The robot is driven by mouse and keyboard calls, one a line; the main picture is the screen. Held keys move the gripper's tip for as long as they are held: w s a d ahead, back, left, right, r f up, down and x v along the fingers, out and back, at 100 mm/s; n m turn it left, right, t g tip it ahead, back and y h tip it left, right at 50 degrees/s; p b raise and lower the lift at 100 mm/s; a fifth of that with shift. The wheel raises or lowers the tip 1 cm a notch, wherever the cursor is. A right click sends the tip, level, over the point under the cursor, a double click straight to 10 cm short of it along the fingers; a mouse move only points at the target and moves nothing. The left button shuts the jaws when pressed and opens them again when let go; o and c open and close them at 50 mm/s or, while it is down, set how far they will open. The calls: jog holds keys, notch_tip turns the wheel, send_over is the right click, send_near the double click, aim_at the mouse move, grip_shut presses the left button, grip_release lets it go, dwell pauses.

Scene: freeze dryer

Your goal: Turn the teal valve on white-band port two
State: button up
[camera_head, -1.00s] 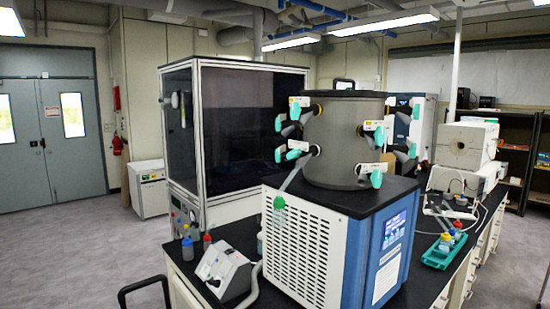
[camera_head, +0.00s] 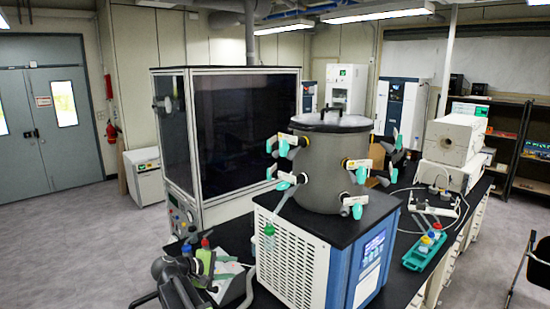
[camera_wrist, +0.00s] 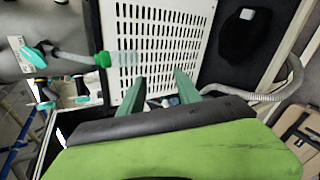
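The freeze dryer's grey drum (camera_head: 322,170) stands on a blue and white cabinet with a black top. Several ports with teal valves ring it: an upper left valve (camera_head: 284,148), a lower left valve (camera_head: 282,185), an upper right valve (camera_head: 361,175) and a lower right valve (camera_head: 357,211). Their pale bands are too small to tell which is white-band port two. My gripper (camera_wrist: 160,80) is open and empty in the wrist view, its teal fingers apart before the cabinet's vented panel (camera_wrist: 155,40). A teal valve (camera_wrist: 27,55) shows at far left there, apart from the fingers.
A green-capped tube end (camera_head: 269,231) hangs beside the vented panel; it also shows in the wrist view (camera_wrist: 103,60). A glass-fronted enclosure (camera_head: 235,125) stands behind left. A teal rack (camera_head: 418,255) with bottles is at right. Open floor lies at left.

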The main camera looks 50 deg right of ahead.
jog(key=w+d+r+n+h+p, duration=0.1)
jog(key=d+r+h+p, duration=0.25)
jog(key=r, duration=0.75)
jog(key=w+d+r+n+h+p, duration=0.1)
jog(key=d+r+h+p, duration=0.2)
jog(key=r, duration=0.8)
send_near(280, 187)
jog(key=shift+g+y, duration=0.4)
jog(key=shift+y, duration=0.05)
jog(key=d, duration=0.5)
jog(key=d+r, duration=0.1)
jog(key=d, duration=0.2)
jog(key=shift+d, duration=0.4)
jog(key=shift+c, duration=0.4)
grip_shut()
